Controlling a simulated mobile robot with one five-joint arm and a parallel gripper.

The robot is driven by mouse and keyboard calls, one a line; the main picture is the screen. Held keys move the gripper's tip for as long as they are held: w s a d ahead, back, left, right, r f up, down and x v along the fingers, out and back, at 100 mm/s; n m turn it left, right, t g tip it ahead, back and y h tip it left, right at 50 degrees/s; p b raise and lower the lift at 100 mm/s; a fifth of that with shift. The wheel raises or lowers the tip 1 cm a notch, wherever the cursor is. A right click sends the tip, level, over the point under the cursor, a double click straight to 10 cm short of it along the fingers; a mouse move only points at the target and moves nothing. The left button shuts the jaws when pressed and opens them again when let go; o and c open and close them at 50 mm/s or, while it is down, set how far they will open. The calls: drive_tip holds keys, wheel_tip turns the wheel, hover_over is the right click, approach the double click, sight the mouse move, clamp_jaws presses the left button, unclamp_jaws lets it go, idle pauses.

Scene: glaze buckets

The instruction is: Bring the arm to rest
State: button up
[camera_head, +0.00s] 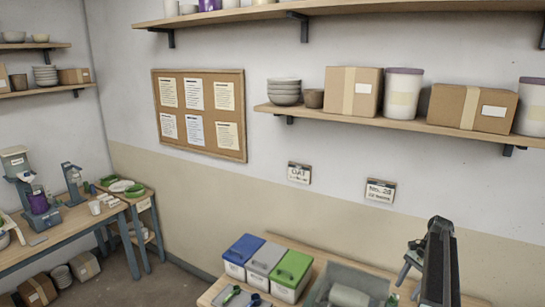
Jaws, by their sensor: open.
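My arm rises at the lower right of the head view, a dark upright link in front of the bench. What appears to be my gripper (408,275) is beside the link, on its left, small and partly hidden by it. Its jaws look apart, with nothing seen between them. It shows above the right part of the bench, near a grey translucent bin (345,282). I cannot tell its exact height over the bench.
Blue (243,249), grey (264,257) and green-lidded (292,270) boxes stand on the bench. A wall shelf (400,124) holds bowls, cartons and tubs above. A side table (75,222) with equipment stands at left. Floor shows between the tables.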

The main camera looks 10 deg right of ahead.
drive_tip(key=w+a+f+b, duration=0.1)
drive_tip(key=a, duration=0.3)
drive_tip(key=w+a+f+n+b, duration=0.1)
drive_tip(key=a, duration=0.3)
drive_tip(key=w+a+f+n+b, duration=0.1)
drive_tip(key=w+a+f, duration=0.1)
drive_tip(key=a, duration=0.2)
drive_tip(key=shift+g, duration=0.4)
drive_tip(key=s+a+f+n+h+b, duration=0.1)
drive_tip(key=a+f+n+b, duration=0.15)
drive_tip(key=a, duration=0.75)
drive_tip(key=a+f+n+h+b, duration=0.1)
drive_tip(key=a+f+n+b, duration=0.2)
drive_tip(key=a, duration=0.6)
drive_tip(key=s+a+f+n+t+h+b, duration=0.1)
drive_tip(key=s+a+f+n, duration=0.4)
drive_tip(key=a, duration=0.6)
drive_tip(key=s+n+h+b, duration=0.1)
drive_tip(key=s+n+b, duration=0.1)
drive_tip(key=s, duration=0.1)
drive_tip(key=shift+a+n+t, duration=0.25)
drive_tip(key=shift+n+t, duration=0.1)
drive_tip(key=shift+t, duration=0.05)
